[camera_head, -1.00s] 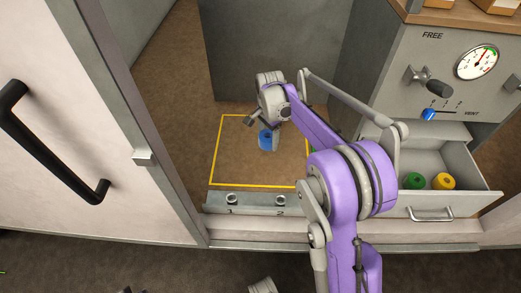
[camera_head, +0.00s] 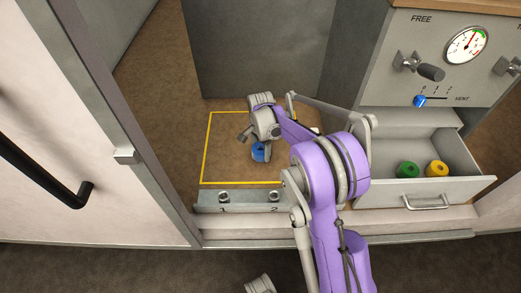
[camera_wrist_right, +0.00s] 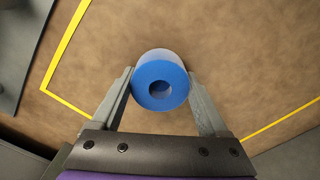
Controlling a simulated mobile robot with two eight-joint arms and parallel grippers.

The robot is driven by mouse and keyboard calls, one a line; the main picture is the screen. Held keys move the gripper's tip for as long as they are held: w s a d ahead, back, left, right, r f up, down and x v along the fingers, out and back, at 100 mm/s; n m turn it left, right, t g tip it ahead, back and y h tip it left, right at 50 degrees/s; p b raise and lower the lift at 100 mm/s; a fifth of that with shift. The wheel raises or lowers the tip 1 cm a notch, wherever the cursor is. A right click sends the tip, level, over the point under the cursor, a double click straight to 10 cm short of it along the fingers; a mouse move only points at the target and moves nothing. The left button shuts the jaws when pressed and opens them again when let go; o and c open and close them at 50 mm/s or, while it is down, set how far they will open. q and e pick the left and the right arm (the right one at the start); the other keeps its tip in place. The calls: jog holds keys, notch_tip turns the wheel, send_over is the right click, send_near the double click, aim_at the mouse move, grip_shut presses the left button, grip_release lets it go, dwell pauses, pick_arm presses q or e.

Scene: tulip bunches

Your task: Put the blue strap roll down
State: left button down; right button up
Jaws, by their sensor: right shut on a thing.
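The blue strap roll (camera_head: 258,152) is a short blue cylinder with a hole in its middle. In the right wrist view the roll (camera_wrist_right: 160,80) sits between the two fingers of my right gripper (camera_wrist_right: 161,90), which is shut on it. In the head view my right gripper (camera_head: 260,147) is over the yellow-outlined floor area (camera_head: 204,150), with the roll inside the outline. I cannot tell whether the roll touches the floor. My left gripper is not clearly in view.
An open drawer (camera_head: 425,192) at the right holds a green roll (camera_head: 408,170) and a yellow roll (camera_head: 437,168). A grey sill (camera_head: 250,204) marked 1 and 2 runs in front of the outlined area. A white door with a black handle (camera_head: 50,185) stands at the left.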

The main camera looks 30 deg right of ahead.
aim_at(261, 148)
jog(key=shift+f, duration=0.1)
jog(key=o, duration=1.4)
jog(key=shift+r, duration=0.25)
notch_tip(261, 148, up, 11)
jog(key=p, duration=0.2)
jog(key=s+a+r+n+t, duration=0.2)
jog(key=s+a+r+n, duration=0.3)
jog(key=s+a+n, duration=0.5)
jog(key=s+a+f+n+t, duration=0.1)
jog(key=s+n, duration=0.1)
jog(key=s, duration=0.4)
jog(key=s+a+f+n+t, duration=0.1)
jog(key=s+a+f+n, duration=0.1)
jog(key=s, duration=0.3)
jog(key=s+a+f+n, duration=0.2)
jog(key=s, duration=0.4)
jog(key=shift+s+a+n+t, duration=0.2)
jog(key=shift+s+n+t, duration=0.1)
jog(key=shift+s+t, duration=0.1)
